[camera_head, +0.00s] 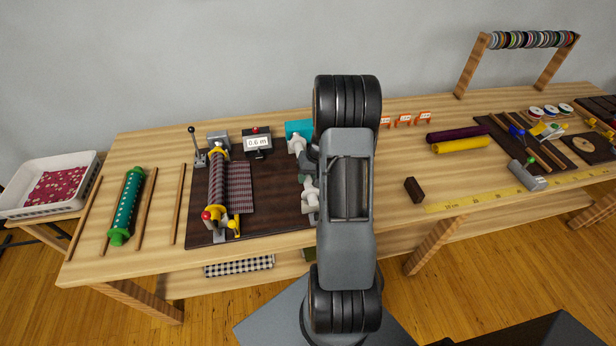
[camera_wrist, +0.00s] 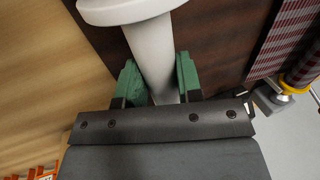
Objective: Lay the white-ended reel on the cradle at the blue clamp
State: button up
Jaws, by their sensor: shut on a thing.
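The white-ended reel (camera_head: 310,195) is over the right part of the dark mat, partly hidden behind my arm in the head view. In the wrist view its pale bare core (camera_wrist: 152,48) and a wide round white end (camera_wrist: 125,10) show. My gripper (camera_wrist: 158,82) has green fingers on either side of the core and is shut on it. A teal-blue block (camera_head: 299,129), perhaps the blue clamp, stands at the mat's back edge, close to the reel's far end. The cradle there is hidden by my arm and the reel, so I cannot tell whether the reel touches it.
A yellow-ended reel with checked cloth (camera_head: 217,180) lies left on the mat (camera_head: 265,228). A counter box (camera_head: 257,143) stands behind. A green reel (camera_head: 126,205) lies far left between wooden strips. A dark block (camera_head: 413,189) and purple and yellow rolls (camera_head: 463,145) lie right.

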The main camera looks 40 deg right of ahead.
jog(key=o, duration=1)
jog(key=p+v, duration=0.4)
jog(key=v, duration=0.4)
